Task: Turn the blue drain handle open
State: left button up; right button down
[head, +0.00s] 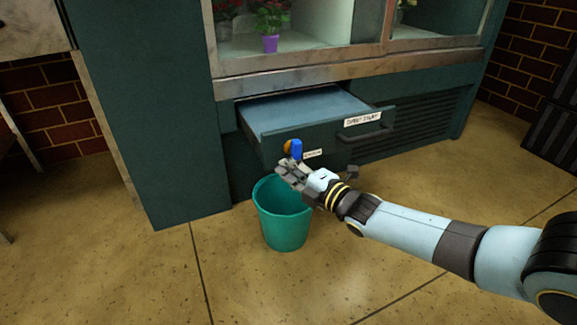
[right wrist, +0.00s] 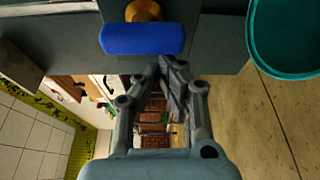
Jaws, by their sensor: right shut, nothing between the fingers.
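The blue drain handle (head: 296,149) sits on a brass fitting (head: 288,146) at the front of the pulled-out drawer (head: 270,147). In the right wrist view the handle (right wrist: 142,39) is a rounded blue bar lying across the picture, with the brass fitting (right wrist: 143,10) behind it. My right gripper (head: 287,168) is just below the handle in the head view. In the right wrist view its fingertips (right wrist: 168,62) are together and empty, close to the handle's edge; I cannot tell whether they touch it. My left gripper is not in view.
A teal bucket (head: 284,228) stands on the floor below the handle, close to my right gripper. The drawer has a dark pull (head: 367,134) and a label (head: 362,119). A cabinet with potted flowers (head: 270,20) is above.

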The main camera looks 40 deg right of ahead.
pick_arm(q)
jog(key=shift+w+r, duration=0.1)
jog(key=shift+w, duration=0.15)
